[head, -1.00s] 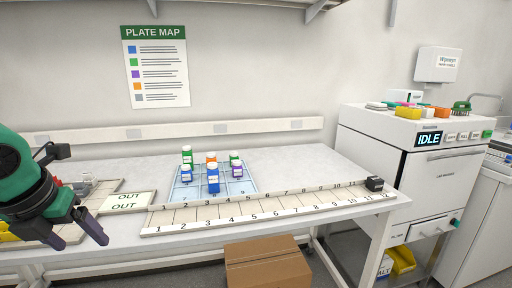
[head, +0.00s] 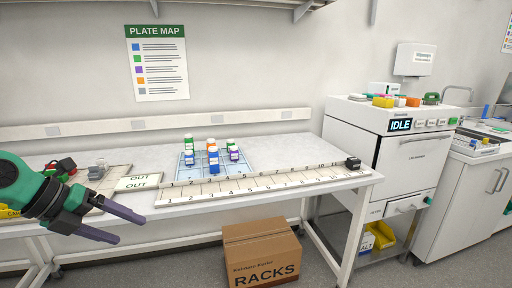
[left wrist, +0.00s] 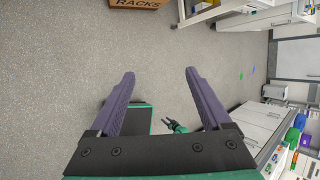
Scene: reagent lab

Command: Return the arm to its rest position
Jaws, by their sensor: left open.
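My left gripper (head: 131,230) comes in from the left of the head view, in front of the table's left front edge. It is open and empty, its purple fingers pointing right and slightly down. In the left wrist view, the two fingers (left wrist: 160,73) stand wide apart over bare grey floor. A small green and dark gripper (left wrist: 170,122), apparently my right one, shows farther off in that view. It is too small to tell its jaw state.
The white table (head: 290,150) bears a numbered strip (head: 230,190), a blue grid mat with several bottles (head: 213,160) and an OUT card (head: 138,182). A RACKS box (head: 262,250) stands on the floor below. The IDLE machine (head: 400,155) is at right.

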